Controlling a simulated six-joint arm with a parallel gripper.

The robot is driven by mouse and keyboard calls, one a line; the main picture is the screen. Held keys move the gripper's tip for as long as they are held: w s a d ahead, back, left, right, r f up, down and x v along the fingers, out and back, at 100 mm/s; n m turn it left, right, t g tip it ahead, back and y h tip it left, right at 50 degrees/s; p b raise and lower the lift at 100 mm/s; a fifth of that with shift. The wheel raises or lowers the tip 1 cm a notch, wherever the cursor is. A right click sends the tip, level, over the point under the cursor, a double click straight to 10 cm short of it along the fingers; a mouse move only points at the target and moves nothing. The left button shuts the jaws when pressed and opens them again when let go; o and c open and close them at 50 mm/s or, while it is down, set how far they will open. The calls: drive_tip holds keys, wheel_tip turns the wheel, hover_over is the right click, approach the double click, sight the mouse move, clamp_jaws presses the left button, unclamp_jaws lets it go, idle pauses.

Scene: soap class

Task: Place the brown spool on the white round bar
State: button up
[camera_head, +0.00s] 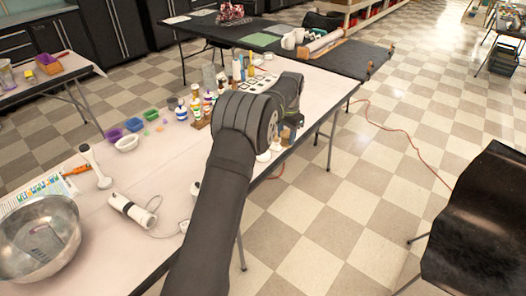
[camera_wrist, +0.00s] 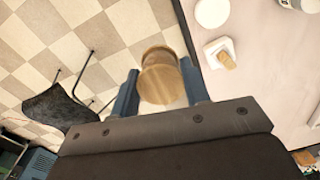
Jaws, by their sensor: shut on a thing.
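The brown spool (camera_wrist: 162,75), a wooden cylinder with a paler rim, is between the two fingers of my gripper (camera_wrist: 158,84) in the wrist view. The gripper is shut on it. It shows against the floor beside the table edge. A white round bar (camera_wrist: 212,12) lies on the table near that edge, ahead and to the right of the spool, and apart from it. In the head view, the spool (camera_head: 285,133) shows small below my wrist, near the table's right edge. My arm hides part of the table there.
A white square block (camera_wrist: 218,46) with a small tan piece on it lies right of the spool in the wrist view. Several bottles (camera_head: 196,101) stand left of my arm. A metal bowl (camera_head: 38,240) and a white cylindrical device (camera_head: 132,211) are at the near left.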

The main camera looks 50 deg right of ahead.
drive_tip(key=w+f, duration=0.2)
drive_tip(key=w, duration=0.1)
drive_tip(key=w+f, duration=0.2)
drive_tip(key=w, duration=0.2)
drive_tip(key=w+f, duration=0.2)
drive_tip(key=w, duration=0.2)
drive_tip(key=shift+d+f, duration=0.1)
drive_tip(key=shift+f, duration=2.25)
drive_tip(key=shift+f, duration=0.1)
drive_tip(key=o, duration=1)
drive_tip(key=shift+c, duration=0.2)
wheel_tip(320, 180, up, 12)
drive_tip(key=shift+s, duration=0.1)
drive_tip(key=shift+f, duration=4.25)
